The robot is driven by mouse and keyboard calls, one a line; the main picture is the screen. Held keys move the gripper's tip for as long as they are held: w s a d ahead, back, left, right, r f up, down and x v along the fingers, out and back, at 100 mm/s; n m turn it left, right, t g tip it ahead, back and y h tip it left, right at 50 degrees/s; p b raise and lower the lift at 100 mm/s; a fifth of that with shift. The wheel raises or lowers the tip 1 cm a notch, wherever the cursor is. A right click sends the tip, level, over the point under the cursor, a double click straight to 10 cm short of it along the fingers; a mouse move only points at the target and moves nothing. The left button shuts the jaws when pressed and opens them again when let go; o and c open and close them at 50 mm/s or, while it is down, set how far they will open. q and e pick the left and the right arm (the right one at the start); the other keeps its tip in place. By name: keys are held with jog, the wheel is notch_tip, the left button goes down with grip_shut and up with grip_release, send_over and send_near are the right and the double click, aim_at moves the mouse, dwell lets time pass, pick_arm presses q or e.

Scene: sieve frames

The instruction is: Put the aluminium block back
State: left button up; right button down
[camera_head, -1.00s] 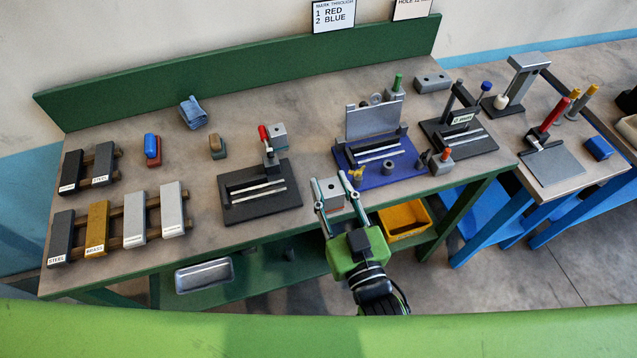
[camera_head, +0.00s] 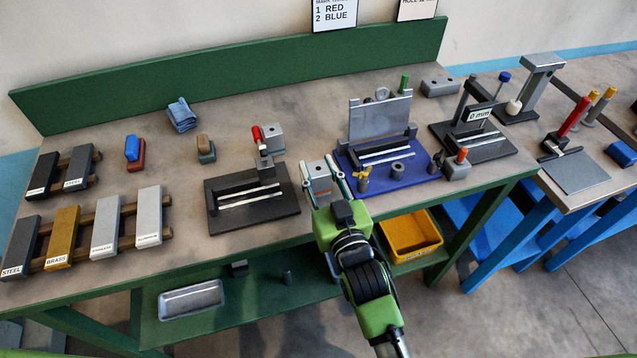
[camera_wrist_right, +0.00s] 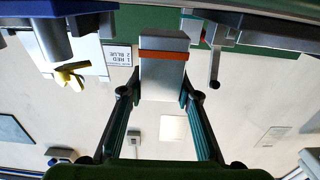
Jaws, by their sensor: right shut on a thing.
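My right gripper (camera_head: 325,188) is shut on a pale grey block (camera_head: 317,178), one finger along each side, at the front edge of the green bench. The wrist view shows the block (camera_wrist_right: 163,78) between the fingertips, with an orange-red stripe across it. I take it for the aluminium block; no label on it is readable. Whether it touches the bench is unclear. A pale bar (camera_head: 149,216) with a small label, hard to read, lies at the right end of the front left rack, beside other labelled bars. My left gripper is not in view.
A black fixture (camera_head: 225,224) is left of the gripper, with a grey block (camera_head: 271,138) behind it. A blue fixture (camera_head: 424,172) with a yellow wing-shaped part (camera_head: 363,181) is close on the right. A yellow bin (camera_head: 412,234) sits below.

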notch_tip(320, 180, down, 2)
jog(key=shift+f+b, duration=0.1)
jog(key=shift+b, duration=0.45)
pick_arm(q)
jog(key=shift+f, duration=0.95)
pick_arm(e)
jog(key=c, duration=1.5)
grip_release()
jog(key=shift+f, duration=0.1)
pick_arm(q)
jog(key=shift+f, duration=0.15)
